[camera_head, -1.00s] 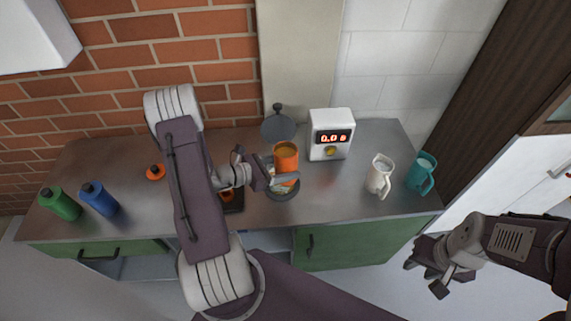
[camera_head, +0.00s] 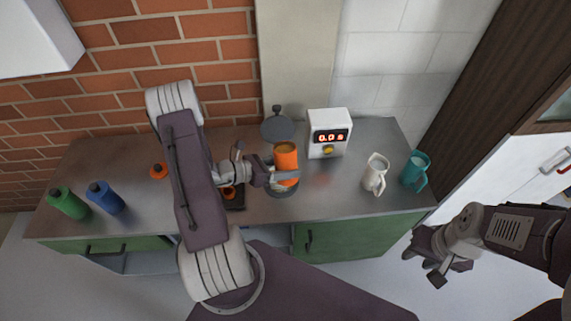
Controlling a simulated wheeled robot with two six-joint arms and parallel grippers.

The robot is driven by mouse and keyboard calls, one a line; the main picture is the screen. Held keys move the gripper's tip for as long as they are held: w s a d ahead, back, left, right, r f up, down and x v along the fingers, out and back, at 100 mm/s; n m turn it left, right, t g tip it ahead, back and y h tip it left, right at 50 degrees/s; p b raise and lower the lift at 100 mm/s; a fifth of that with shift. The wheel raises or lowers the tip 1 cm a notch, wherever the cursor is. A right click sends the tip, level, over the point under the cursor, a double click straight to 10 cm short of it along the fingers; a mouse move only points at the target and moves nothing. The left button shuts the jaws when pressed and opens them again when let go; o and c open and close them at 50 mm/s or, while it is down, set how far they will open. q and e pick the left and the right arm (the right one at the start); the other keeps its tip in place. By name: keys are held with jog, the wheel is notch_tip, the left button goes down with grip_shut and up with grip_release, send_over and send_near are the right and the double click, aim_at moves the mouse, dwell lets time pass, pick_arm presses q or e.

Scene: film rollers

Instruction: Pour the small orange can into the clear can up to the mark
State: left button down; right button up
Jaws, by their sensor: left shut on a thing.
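My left gripper (camera_head: 284,179) is shut on the orange can (camera_head: 286,155), which stands upright between its fingers. My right gripper (camera_head: 424,269) is open and empty, in front of the counter at the right.
A white timer (camera_head: 329,143) reads 0.0 s. A cream jug (camera_head: 375,174) and teal jug (camera_head: 415,170) stand right. Green (camera_head: 68,203) and blue (camera_head: 106,198) bottles stand left. An orange cap (camera_head: 158,171), dark tray (camera_head: 236,203) and dark knobbed lid (camera_head: 278,129) are nearby.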

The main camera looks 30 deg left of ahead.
aim_at(286, 166)
pick_arm(q)
jog(key=shift+s+d+r+n+g+h+p, duration=0.15)
jog(key=shift+s+d+r+n+g+p, duration=0.2)
jog(key=shift+p, duration=0.45)
jog(key=shift+s+r+n+g+h+p, duration=0.1)
jog(key=shift+r+n+h+p, duration=0.1)
jog(key=shift+r+n+p, duration=0.45)
jog(key=shift+s+d+r+n+g+h+p, duration=0.15)
jog(key=shift+d+r+n+g+p, duration=0.1)
jog(key=shift+p, duration=0.65)
jog(key=shift+w+d+r+n+t+y+p, duration=0.2)
jog(key=shift+w+d+n+t+y+p, duration=0.15)
jog(key=shift+n, duration=0.5)
jog(key=shift+s+d+r+n+h+p, duration=0.25)
jog(key=shift+r+n+h+p, duration=0.25)
jog(key=shift+n+p, duration=0.45)
dwell(2.4)
jog(key=shift+f, duration=0.35)
dwell(1.1)
